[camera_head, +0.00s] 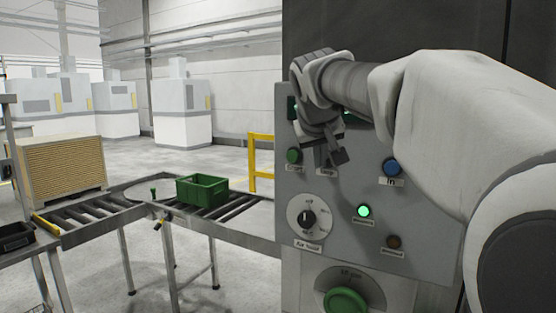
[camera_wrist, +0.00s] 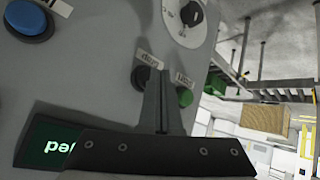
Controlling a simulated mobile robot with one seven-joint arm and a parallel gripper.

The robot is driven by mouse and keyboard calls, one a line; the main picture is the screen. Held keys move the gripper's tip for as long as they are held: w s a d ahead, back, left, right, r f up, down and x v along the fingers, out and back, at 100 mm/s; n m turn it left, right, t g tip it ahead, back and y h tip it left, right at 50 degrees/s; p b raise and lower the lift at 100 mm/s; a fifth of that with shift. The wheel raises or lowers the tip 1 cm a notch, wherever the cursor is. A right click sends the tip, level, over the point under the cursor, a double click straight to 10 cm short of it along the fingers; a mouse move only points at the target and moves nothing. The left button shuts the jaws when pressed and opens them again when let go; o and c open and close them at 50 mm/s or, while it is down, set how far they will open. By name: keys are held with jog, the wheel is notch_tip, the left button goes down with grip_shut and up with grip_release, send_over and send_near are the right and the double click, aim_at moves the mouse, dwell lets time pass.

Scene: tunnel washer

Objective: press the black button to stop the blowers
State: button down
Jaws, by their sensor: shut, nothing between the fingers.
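The black button (camera_wrist: 140,78) sits on the grey control panel (camera_wrist: 100,60), under a small label, in the wrist view. My gripper (camera_wrist: 155,72) is shut and empty, its fingertips overlapping the button's right side there. I cannot tell whether they touch it. In the head view, my gripper (camera_head: 338,156) is in front of the panel's upper left and hides the button; part of its label (camera_head: 327,172) shows below. A green button (camera_head: 293,156) sits just left of it, and shows right of the fingers in the wrist view (camera_wrist: 185,97).
The panel also holds a blue button (camera_head: 392,167), a rotary dial (camera_head: 307,217), a lit green lamp (camera_head: 364,211), an unlit amber lamp (camera_head: 394,242) and a big green knob (camera_head: 345,301). A display (camera_wrist: 50,145) is near the gripper. A roller conveyor (camera_head: 235,215) carries a green crate (camera_head: 202,190).

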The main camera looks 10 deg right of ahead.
jog(key=shift+w+d+p, duration=0.3)
jog(key=shift+w, duration=0.1)
dwell(0.7)
dwell(0.3)
jog(key=shift+s+a+b, duration=0.55)
jog(key=shift+s, duration=0.2)
jog(key=s+a+b, duration=0.1)
jog(key=s, duration=0.1)
jog(key=s+a+b, duration=0.1)
jog(key=s+a, duration=0.1)
dwell(0.4)
dwell(0.4)
